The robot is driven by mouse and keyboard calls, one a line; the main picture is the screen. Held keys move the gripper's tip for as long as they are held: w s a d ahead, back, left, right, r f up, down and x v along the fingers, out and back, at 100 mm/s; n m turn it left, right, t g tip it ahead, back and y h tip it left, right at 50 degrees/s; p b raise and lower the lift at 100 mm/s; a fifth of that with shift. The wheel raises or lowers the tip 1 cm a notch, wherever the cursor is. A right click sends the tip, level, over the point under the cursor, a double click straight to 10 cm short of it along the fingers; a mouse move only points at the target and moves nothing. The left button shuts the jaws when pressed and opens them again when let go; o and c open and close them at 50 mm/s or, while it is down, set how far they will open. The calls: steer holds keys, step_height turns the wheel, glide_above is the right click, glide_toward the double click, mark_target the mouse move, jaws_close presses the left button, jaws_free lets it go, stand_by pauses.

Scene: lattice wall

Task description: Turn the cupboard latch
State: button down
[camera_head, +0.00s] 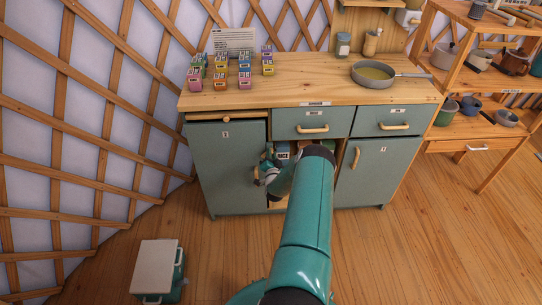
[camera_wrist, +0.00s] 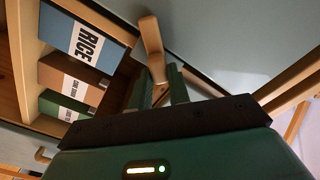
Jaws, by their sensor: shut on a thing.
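The grey-green cupboard (camera_head: 225,160) stands against the lattice wall, with a numbered door at left and another at right. My gripper (camera_head: 264,170) is at the right edge of the left door. In the wrist view, the fingers of my gripper (camera_wrist: 161,84) are shut on the end of a pale wooden piece (camera_wrist: 151,38) on the grey door face (camera_wrist: 235,30). I cannot tell whether this piece is the latch or the door handle. My arm and gripper hide it in the head view.
An open compartment beside the door holds boxes, one marked RICE (camera_wrist: 88,42). Drawers (camera_head: 312,123) sit above. The wooden top (camera_head: 300,90) holds small boxes and a pan (camera_head: 373,74). A step stool (camera_head: 156,266) stands at lower left; a shelf unit (camera_head: 470,146) is at right.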

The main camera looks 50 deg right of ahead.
steer(key=shift+f+m, duration=0.15)
steer(key=shift+m, duration=2.15)
steer(key=shift+f+m, duration=0.15)
steer(key=shift+m, duration=2.15)
steer(key=c, duration=1.3)
jaws_free()
steer(key=shift+s, duration=0.1)
steer(key=v, duration=1.3)
steer(key=shift+s+a, duration=0.2)
steer(key=shift+s, duration=0.1)
